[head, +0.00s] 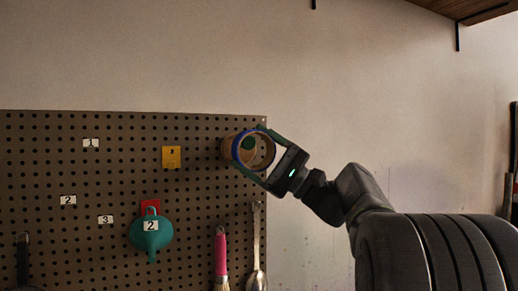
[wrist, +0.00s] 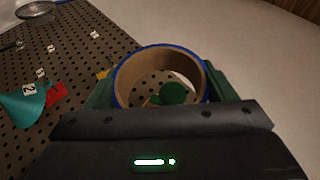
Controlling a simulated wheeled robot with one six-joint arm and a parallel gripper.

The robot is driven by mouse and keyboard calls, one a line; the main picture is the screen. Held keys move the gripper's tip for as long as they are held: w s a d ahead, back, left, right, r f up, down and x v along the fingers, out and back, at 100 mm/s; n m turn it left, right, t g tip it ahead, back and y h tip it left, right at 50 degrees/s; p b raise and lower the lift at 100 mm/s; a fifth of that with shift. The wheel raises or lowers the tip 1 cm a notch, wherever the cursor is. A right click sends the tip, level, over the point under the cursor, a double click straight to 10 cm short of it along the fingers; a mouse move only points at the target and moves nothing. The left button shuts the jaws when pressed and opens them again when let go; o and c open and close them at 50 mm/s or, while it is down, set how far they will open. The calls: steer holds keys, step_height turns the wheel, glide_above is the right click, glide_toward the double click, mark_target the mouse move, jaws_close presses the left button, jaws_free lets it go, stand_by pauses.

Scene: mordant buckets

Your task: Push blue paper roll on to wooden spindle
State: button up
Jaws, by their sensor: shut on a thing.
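The blue paper roll (head: 271,140) is a short ring, blue at its rim with a brown inner core. My gripper (head: 263,153) is shut on it near the pegboard's upper right edge, with green fingers on opposite sides of the roll. The roll also shows in the wrist view (wrist: 203,76), its opening facing the board. A brown rounded shape shows just left of the roll in the head view. I cannot tell how far the roll is over the spindle.
The brown pegboard (head: 110,180) carries a teal funnel (head: 151,232), a pink-handled brush (head: 220,252), a metal spoon (head: 256,245), a yellow tag (head: 171,157) and small white number tags. The plain wall right of the board is clear. A wooden shelf (head: 470,8) is at the upper right.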

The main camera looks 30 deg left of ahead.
mark_target(248, 149)
steer(key=shift+w+a+p, duration=0.5)
steer(key=shift+w+a, duration=0.5)
steer(key=shift+a, duration=0.3)
stand_by(0.5)
steer(key=shift+w+a, duration=0.1)
steer(key=shift+w+a, duration=0.2)
steer(key=shift+a, duration=0.05)
steer(key=shift+w+a+p, duration=0.6)
steer(key=shift+w+a, duration=0.1)
steer(key=shift+a, duration=0.2)
steer(key=shift+w+a+p, duration=0.55)
steer(key=shift+w+a, duration=0.15)
steer(key=shift+a, duration=0.15)
steer(key=shift+w+a+r, duration=0.1)
steer(key=shift+w+a, duration=0.05)
stand_by(0.4)
